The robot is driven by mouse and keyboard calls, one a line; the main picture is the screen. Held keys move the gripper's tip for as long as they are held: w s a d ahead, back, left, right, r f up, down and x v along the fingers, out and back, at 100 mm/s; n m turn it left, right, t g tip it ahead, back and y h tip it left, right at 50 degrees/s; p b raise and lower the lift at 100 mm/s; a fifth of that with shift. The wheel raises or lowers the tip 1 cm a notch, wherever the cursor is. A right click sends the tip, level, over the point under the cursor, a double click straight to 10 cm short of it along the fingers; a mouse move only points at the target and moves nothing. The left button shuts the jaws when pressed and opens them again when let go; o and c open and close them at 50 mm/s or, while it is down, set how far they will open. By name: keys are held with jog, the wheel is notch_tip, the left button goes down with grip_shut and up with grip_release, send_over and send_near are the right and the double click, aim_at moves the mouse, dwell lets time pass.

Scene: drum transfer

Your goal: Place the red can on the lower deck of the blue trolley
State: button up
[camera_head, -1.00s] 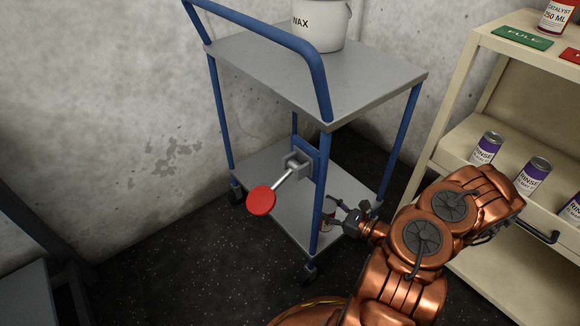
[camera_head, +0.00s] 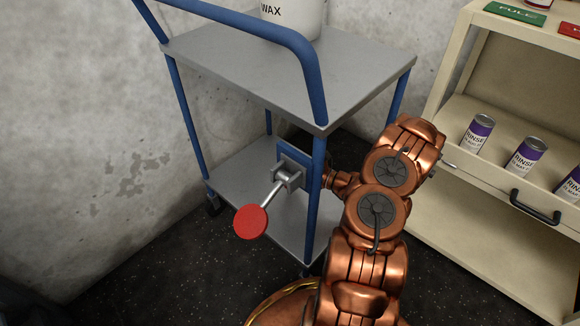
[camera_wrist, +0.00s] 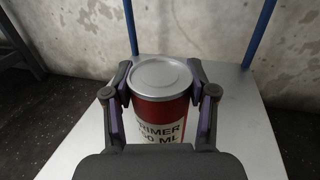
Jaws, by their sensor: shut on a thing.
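In the wrist view my gripper (camera_wrist: 160,80) is shut on the red can (camera_wrist: 160,108), with one finger on each side. The can is upright, with a silver lid and a white label reading PRIMER. The grey lower deck (camera_wrist: 244,125) spreads out beneath and around it; I cannot tell whether the can's base touches it. In the head view the blue trolley (camera_head: 312,200) stands left of my arm, and its lower deck (camera_head: 232,180) shows. My wrist reaches in behind the near blue post, so the fingers and can are hidden there.
The trolley's upper deck (camera_head: 350,65) carries a white WAX bucket (camera_head: 295,15). A lever with a red disc (camera_head: 251,222) sticks out from the trolley's near side. A cream shelf unit (camera_head: 440,125) with several RINSE cans (camera_head: 477,133) stands right of my arm.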

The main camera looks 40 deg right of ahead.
jog(key=shift+w+d+f+b, duration=0.45)
jog(key=shift+w+f, duration=0.2)
jog(key=shift+w, duration=0.15)
jog(key=shift+w+d+f+b, duration=0.3)
jog(key=shift+w+f+b, duration=0.2)
jog(key=shift+w+f, duration=0.2)
jog(key=shift+w+d+f+b, duration=0.45)
jog(key=shift+w+f, duration=0.15)
jog(key=shift+w, duration=0.25)
jog(key=shift+f, duration=0.1)
jog(key=o, duration=1.5)
jog(key=p+v, duration=0.4)
jog(key=v, duration=0.8)
